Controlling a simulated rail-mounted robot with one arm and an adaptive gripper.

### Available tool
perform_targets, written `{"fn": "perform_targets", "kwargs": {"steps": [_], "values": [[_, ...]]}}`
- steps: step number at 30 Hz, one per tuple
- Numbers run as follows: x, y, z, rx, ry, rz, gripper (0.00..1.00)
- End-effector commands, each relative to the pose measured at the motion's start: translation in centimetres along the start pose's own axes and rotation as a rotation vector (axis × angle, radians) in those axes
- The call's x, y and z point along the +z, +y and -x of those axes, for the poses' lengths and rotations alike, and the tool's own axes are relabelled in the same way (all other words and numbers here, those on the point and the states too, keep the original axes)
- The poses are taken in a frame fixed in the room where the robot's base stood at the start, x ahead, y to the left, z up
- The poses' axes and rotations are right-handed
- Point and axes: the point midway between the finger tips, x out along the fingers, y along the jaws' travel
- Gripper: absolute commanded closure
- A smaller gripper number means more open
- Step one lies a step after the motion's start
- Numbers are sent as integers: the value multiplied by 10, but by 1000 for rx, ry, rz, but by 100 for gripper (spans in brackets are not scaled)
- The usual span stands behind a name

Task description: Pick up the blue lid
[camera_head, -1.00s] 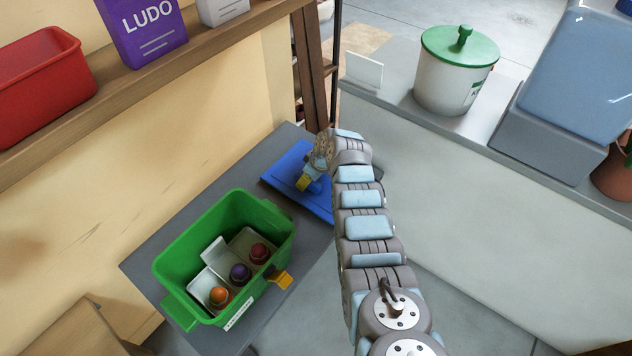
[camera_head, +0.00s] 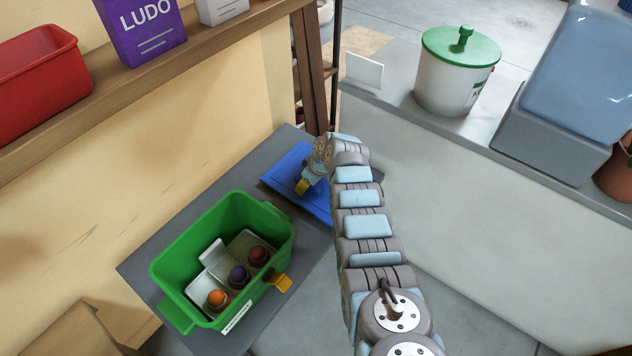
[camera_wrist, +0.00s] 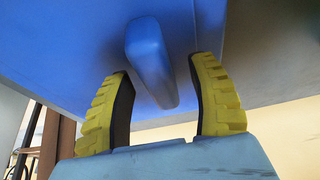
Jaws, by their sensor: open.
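The blue lid (camera_head: 285,183) lies flat on the grey bench beside the green bin. In the wrist view the lid (camera_wrist: 60,40) fills the upper part, with its raised blue handle (camera_wrist: 150,62) pointing toward me. My gripper (camera_wrist: 165,95) is open, with its two yellow-padded fingers on either side of the handle and a gap to each side. In the head view my gripper (camera_head: 303,187) is over the lid, and my arm hides the lid's right part and the handle.
The green bin (camera_head: 170,268) holds several bottles with coloured caps and has a yellow clip on its rim. A grey counter at right carries a white pot (camera_head: 445,85) with a green lid. A wall and wooden shelf stand at left.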

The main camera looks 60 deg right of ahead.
Motion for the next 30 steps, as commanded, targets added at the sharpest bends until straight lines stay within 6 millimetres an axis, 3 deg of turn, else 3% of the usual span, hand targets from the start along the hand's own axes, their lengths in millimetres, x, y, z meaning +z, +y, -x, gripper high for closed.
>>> {"fn": "perform_targets", "kwargs": {"steps": [14, 20, 21, 30], "values": [[1, 0, -2, 0, 0, 0, 41], [1, 0, -2, 1, 0, 0, 96], [1, 0, -2, 1, 0, 0, 100], [1, 0, -2, 0, 0, 0, 100]]}}
